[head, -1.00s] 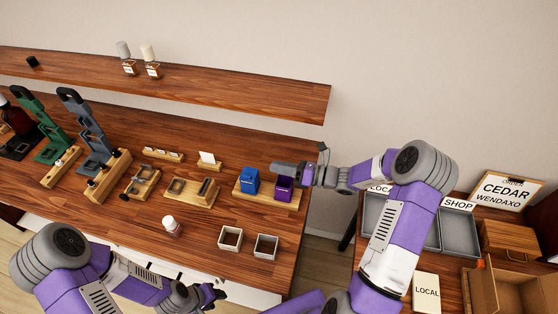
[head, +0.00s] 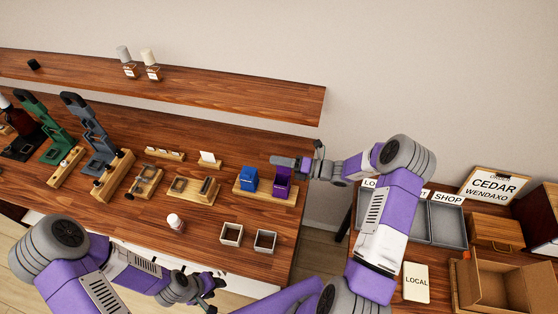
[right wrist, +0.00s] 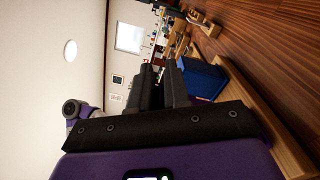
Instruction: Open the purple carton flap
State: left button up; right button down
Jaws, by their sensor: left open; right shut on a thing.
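The purple carton (head: 281,192) stands on a wooden base (head: 262,196) at the right of the work table, beside the blue carton (head: 249,180). Its purple flap (head: 283,170) stands up at the back, just under my right gripper (head: 276,160). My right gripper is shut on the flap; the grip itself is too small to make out. In the right wrist view its fingers (right wrist: 160,72) are close together beside the blue carton (right wrist: 203,79), and the purple carton cannot be made out there. My left gripper (head: 218,282) is open and empty near the table's front edge.
Two small open boxes (head: 231,234) and a white-capped bottle (head: 175,221) stand in front of the cartons. A long shelf (head: 200,88) runs behind. Grey trays (head: 447,226) and an open cardboard box (head: 500,290) are on the right table.

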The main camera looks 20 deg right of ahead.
jog(key=shift+s+f, duration=0.15)
jog(key=shift+f, duration=0.2)
jog(key=c, duration=1.4)
grip_release()
jog(key=shift+o, duration=0.9)
jog(key=shift+r, duration=0.15)
jog(key=v, duration=0.7)
jog(key=shift+d+b, duration=0.25)
jog(key=shift+b, duration=0.15)
jog(key=shift+s, duration=0.1)
